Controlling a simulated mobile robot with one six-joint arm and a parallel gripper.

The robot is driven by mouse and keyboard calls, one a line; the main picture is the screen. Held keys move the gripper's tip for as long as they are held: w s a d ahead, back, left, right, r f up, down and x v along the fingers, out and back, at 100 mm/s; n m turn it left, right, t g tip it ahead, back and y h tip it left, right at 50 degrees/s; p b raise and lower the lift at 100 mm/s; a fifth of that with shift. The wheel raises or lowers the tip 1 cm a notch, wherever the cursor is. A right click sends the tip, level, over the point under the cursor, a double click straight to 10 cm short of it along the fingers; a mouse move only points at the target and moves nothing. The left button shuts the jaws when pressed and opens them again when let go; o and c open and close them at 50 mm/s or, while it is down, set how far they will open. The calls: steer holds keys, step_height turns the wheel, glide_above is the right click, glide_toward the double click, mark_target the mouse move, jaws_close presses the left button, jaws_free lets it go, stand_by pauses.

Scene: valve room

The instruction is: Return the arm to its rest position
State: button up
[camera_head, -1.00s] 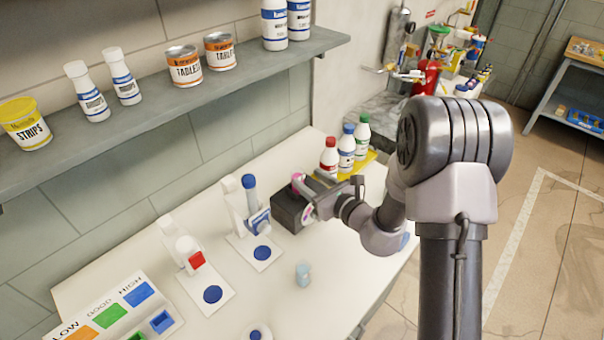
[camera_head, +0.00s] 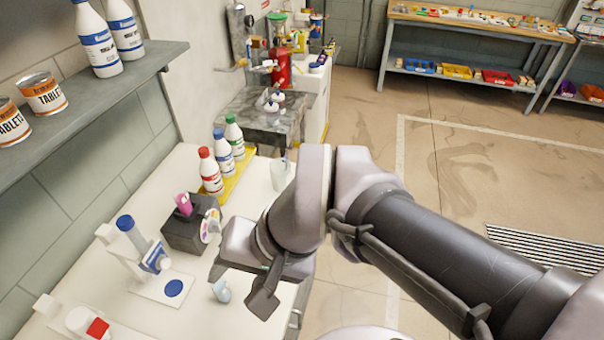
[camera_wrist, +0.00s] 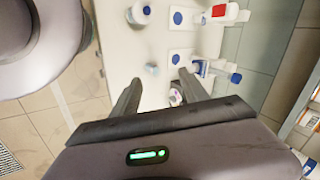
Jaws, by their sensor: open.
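My arm is folded over the white bench's front edge in the head view. My gripper (camera_head: 243,291) hangs above the bench and points down to the left. Its two fingers are spread apart with nothing between them, as the wrist view also shows (camera_wrist: 160,78). Below it stands a small pale blue vial (camera_head: 222,291), apart from the fingers. A black box (camera_head: 184,236) with a pink item in its top stands to the left of the gripper.
Red, blue and green capped bottles (camera_head: 211,172) stand on a yellow tray (camera_head: 238,180) behind my arm. A stand with a blue-capped tube (camera_head: 132,234) is at left. A shelf (camera_head: 95,110) overhangs the bench. Open floor (camera_head: 460,150) lies to the right.

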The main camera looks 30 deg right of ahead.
steer(key=d, duration=0.1)
steer(key=d+r+n+t+h, duration=0.1)
steer(key=d, duration=0.1)
steer(key=d+r+t+h, duration=0.1)
steer(key=shift+s+d+r+n, duration=0.15)
steer(key=shift+d+n, duration=0.15)
steer(key=shift+n, duration=0.1)
step_height(320, 180, down, 10)
steer(key=b, duration=1)
steer(key=shift+f, duration=0.2)
